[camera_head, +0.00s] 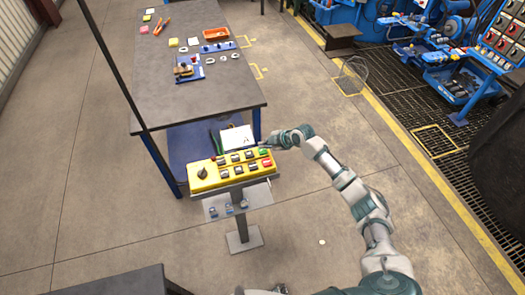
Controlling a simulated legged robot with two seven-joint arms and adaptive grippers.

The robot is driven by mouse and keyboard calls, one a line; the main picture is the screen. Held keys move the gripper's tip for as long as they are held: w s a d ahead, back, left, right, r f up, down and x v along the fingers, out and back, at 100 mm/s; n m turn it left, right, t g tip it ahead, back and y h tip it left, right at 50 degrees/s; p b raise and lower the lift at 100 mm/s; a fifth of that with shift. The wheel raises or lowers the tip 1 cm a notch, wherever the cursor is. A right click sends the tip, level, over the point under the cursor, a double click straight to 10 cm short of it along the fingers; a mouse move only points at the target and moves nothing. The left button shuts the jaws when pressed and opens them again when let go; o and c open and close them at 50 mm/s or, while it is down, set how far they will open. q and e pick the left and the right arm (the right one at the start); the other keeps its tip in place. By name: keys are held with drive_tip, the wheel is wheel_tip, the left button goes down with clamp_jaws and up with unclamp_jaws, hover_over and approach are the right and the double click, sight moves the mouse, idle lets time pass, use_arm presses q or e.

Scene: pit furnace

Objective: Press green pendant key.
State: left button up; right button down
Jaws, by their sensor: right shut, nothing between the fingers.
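A yellow pendant box (207,181) with a black rotary knob and several dark keys sits tilted on a grey stand. Its green key (264,152) is at the upper right corner, with a red key (267,163) just below it. My right gripper (266,144) is at the far right edge of the box, very close to the green key. It is shut and empty. I cannot tell whether the fingertips touch the key.
A dark table (185,100) with a lower blue shelf stands behind the box, holding small parts and a blue fixture. A grey bracket (255,195) with small fittings hangs below the box. Blue machines (460,70) stand at the upper right.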

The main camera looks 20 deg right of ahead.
drive_tip(key=shift+d, duration=0.2)
use_arm(q)
drive_tip(key=shift+d, duration=0.4)
use_arm(e)
drive_tip(key=shift+a, duration=0.1)
use_arm(q)
drive_tip(key=shift+a, duration=0.15)
use_arm(e)
drive_tip(key=shift+a, duration=0.2)
use_arm(q)
drive_tip(key=shift+a, duration=0.15)
use_arm(e)
drive_tip(key=shift+d+f, duration=0.1)
drive_tip(key=shift+d, duration=0.1)
drive_tip(key=shift+f, duration=0.1)
drive_tip(key=shift+f, duration=0.15)
use_arm(q)
drive_tip(key=shift+f, duration=0.15)
use_arm(e)
drive_tip(key=shift+a, duration=0.15)
